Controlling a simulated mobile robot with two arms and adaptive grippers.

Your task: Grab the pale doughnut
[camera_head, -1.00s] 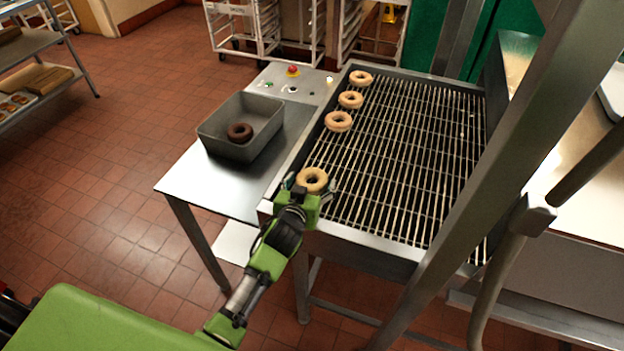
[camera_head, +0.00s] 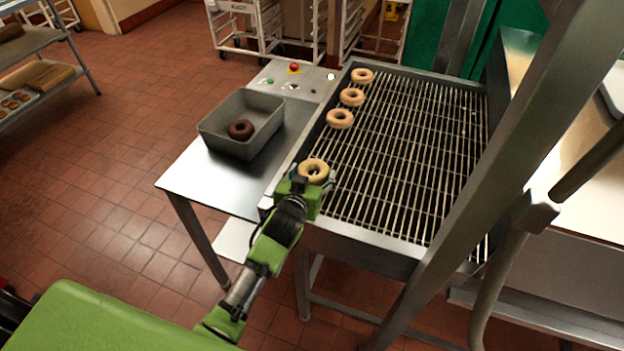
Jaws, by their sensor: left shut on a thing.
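A pale doughnut (camera_head: 313,166) is at the near left corner of the wire conveyor rack (camera_head: 400,160). My left gripper (camera_head: 312,178) is shut on this doughnut, with its fingers at the doughnut's sides; the gripper body hides part of the near rim. I cannot tell whether the doughnut touches the wires. Three more pale doughnuts lie in a row along the rack's left side: the nearest (camera_head: 340,118), a middle one (camera_head: 352,96) and a far one (camera_head: 362,76). My right gripper is not in view.
A grey bin (camera_head: 215,136) holding a dark doughnut (camera_head: 240,129) stands on the steel side table (camera_head: 205,180). A control panel (camera_head: 300,84) with a red button lies behind it. A slanted metal post (camera_head: 480,190) crosses the right side.

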